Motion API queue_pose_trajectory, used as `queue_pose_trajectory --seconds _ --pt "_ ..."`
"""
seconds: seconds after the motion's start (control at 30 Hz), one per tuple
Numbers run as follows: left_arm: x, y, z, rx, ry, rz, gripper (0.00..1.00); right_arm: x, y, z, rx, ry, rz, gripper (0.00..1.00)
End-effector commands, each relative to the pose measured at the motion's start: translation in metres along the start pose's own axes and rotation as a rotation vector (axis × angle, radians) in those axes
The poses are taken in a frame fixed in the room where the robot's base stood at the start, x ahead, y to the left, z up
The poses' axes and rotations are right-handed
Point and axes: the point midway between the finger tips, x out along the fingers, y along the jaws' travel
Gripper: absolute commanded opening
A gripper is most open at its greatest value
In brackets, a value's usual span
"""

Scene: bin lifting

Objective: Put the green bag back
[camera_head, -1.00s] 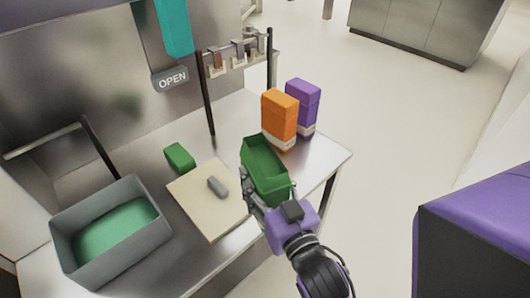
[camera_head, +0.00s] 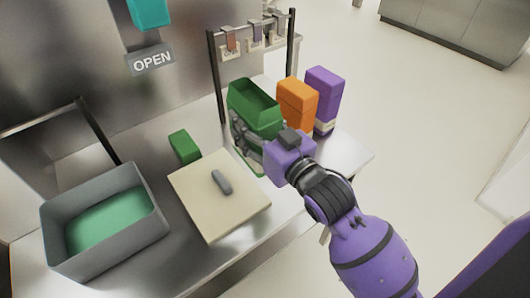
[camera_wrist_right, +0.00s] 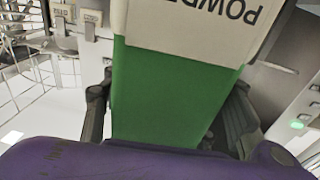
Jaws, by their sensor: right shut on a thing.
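The green bag (camera_head: 255,102), a tall open-topped packet, stands roughly upright at the back of the metal table in the head view, left of an orange packet (camera_head: 296,100). My right gripper (camera_head: 247,145) is shut on its lower part, from the front right. The gripper hides much of that part, and I cannot tell whether the bottom touches the table. In the right wrist view the green bag (camera_wrist_right: 165,95) sits between the fingers, with a white label reading upside down, partly cut off. My left gripper is not in view.
A purple packet (camera_head: 325,95) stands beside the orange one. A cutting board (camera_head: 215,215) with a grey object (camera_head: 222,182), a small green block (camera_head: 184,147) and a grey bin (camera_head: 135,245) with green inside lie to the left. A rack (camera_head: 216,80) stands behind.

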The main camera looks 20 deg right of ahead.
Motion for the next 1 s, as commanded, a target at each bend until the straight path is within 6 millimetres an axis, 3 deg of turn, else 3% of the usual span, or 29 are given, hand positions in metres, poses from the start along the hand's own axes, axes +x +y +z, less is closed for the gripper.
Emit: queue_pose_trajectory --seconds 0.1,0.33,0.63,0.8,1.0 --pt "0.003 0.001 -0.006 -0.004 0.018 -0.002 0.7 0.019 0.005 0.011 -0.001 -0.001 -0.039 0.18" --pt "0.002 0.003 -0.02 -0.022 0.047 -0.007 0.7 0.038 0.024 0.028 -0.004 0.003 -0.052 0.18" --pt "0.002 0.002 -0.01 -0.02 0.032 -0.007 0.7 0.086 0.078 0.059 -0.003 0.003 -0.051 0.18" --pt "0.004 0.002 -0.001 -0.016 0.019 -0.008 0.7 0.102 0.096 0.095 0.0 0.0 -0.052 0.18" --pt "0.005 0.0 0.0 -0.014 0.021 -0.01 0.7 0.112 0.106 0.111 0.001 0.004 -0.053 0.18"
